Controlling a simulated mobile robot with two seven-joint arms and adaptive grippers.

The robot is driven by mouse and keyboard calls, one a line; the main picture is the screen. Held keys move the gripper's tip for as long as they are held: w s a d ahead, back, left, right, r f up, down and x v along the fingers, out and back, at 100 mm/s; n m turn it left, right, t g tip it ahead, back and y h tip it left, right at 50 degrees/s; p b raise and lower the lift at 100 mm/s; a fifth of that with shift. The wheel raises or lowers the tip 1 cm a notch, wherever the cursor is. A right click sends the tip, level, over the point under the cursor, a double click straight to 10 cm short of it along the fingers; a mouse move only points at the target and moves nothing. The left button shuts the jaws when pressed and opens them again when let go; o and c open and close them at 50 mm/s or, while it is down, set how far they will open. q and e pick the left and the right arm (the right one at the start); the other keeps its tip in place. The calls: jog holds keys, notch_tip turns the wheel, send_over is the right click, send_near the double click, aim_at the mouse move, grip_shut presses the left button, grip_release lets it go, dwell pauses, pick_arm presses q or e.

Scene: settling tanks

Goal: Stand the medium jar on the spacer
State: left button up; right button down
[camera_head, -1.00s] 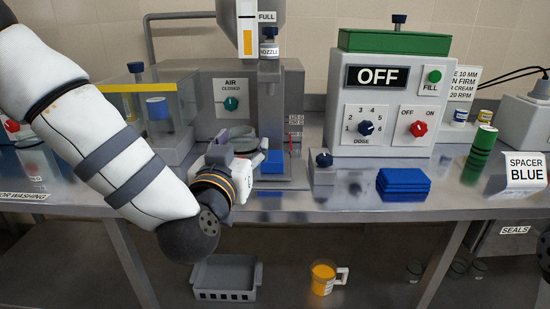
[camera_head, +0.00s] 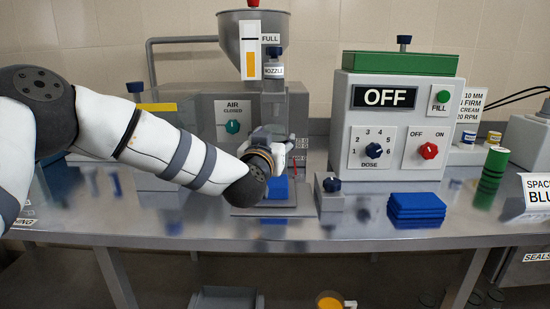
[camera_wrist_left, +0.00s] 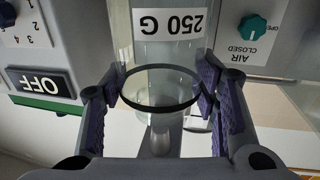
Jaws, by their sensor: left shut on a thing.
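The jar is clear glass with a white 250 G label (camera_wrist_left: 172,22) and a dark ring at its rim, seen upside down in the left wrist view. My left gripper (camera_wrist_left: 158,98) is shut around it, one finger pad on each side. In the head view my left gripper (camera_head: 270,150) is in front of the filling machine, above a blue block (camera_head: 278,188), which seems to be the spacer, on the plate under the nozzle. The gripper and arm hide most of the jar there, and I cannot tell the gap to the block. My right gripper is out of view.
The nozzle and hopper (camera_head: 253,45) rise above and behind the gripper. A small box with a blue knob (camera_head: 331,194) stands right of the plate. Further right are a stack of blue pieces (camera_head: 416,207), the control box (camera_head: 395,110) and a green cylinder (camera_head: 491,178).

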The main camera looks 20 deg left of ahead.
pick_arm(q)
notch_tip(320, 180, down, 3)
jog(key=shift+s+f, duration=0.1)
jog(key=shift+f, duration=0.1)
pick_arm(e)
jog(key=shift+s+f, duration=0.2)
pick_arm(q)
jog(key=shift+f, duration=0.2)
jog(key=o, duration=1.3)
jog(key=shift+c, duration=0.2)
jog(key=shift+s+r, duration=0.2)
jog(key=shift+r, duration=0.05)
jog(key=s+d+p, duration=0.1)
jog(key=s, duration=1)
jog(key=shift+s+p, duration=0.3)
jog(key=shift+p, duration=0.1)
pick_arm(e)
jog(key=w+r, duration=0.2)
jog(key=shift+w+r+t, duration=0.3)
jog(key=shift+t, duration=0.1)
